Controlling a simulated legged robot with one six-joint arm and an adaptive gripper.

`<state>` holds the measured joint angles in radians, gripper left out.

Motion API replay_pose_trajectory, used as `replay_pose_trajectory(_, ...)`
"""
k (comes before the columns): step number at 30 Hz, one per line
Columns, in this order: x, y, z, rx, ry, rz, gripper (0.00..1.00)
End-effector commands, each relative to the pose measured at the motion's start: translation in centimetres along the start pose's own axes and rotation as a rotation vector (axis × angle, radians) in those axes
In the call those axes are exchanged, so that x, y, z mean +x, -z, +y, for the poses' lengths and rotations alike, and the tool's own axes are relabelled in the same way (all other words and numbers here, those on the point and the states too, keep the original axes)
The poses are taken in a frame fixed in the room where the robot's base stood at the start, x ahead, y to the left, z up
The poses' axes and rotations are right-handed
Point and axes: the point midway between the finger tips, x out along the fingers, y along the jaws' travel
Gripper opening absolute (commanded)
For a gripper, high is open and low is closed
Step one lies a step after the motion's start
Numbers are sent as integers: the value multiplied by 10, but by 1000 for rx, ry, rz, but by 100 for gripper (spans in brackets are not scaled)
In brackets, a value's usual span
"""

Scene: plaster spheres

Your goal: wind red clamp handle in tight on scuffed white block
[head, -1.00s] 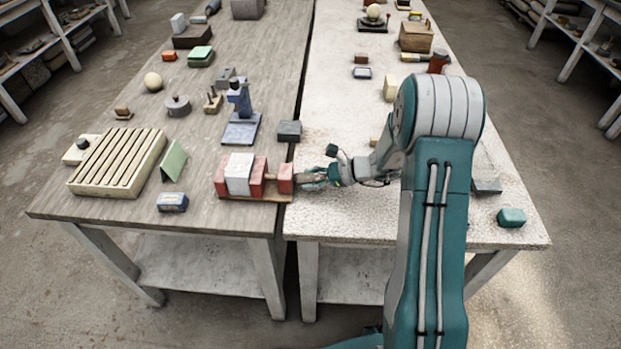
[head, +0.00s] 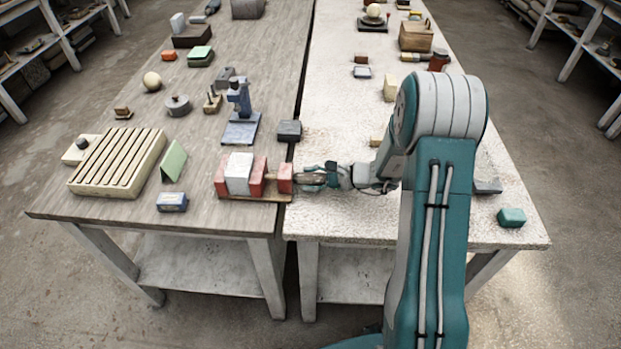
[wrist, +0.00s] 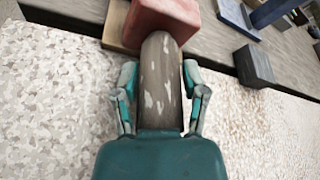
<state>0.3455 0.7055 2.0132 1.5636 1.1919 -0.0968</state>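The clamp lies at the front right of the left, wooden-topped table, on a wooden base (head: 240,197). The scuffed white block (head: 238,174) sits between red jaws (head: 257,178); I cannot tell how tightly. The clamp handle (wrist: 161,85) is a worn grey-brown cylinder with pale flecks, pointing right from the clamp's red end block (head: 285,178). The end block also fills the top of the wrist view (wrist: 160,18). My gripper (head: 315,178) reaches in from the right. In the wrist view its fingers (wrist: 160,75) lie close along both sides of the handle and appear shut on it.
A dark block (head: 289,130) and a blue stand (head: 240,128) are behind the clamp. A blue box (head: 172,201), a green wedge (head: 173,165) and a slatted tray (head: 118,165) lie left. A narrow gap separates the two tables. The pale tabletop under my gripper is mostly clear.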

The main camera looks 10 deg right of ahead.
Motion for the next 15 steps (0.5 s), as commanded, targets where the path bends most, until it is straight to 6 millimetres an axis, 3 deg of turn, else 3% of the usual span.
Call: replay_pose_trajectory(15, -7, 0, 0, 2, 2, -1, 84)
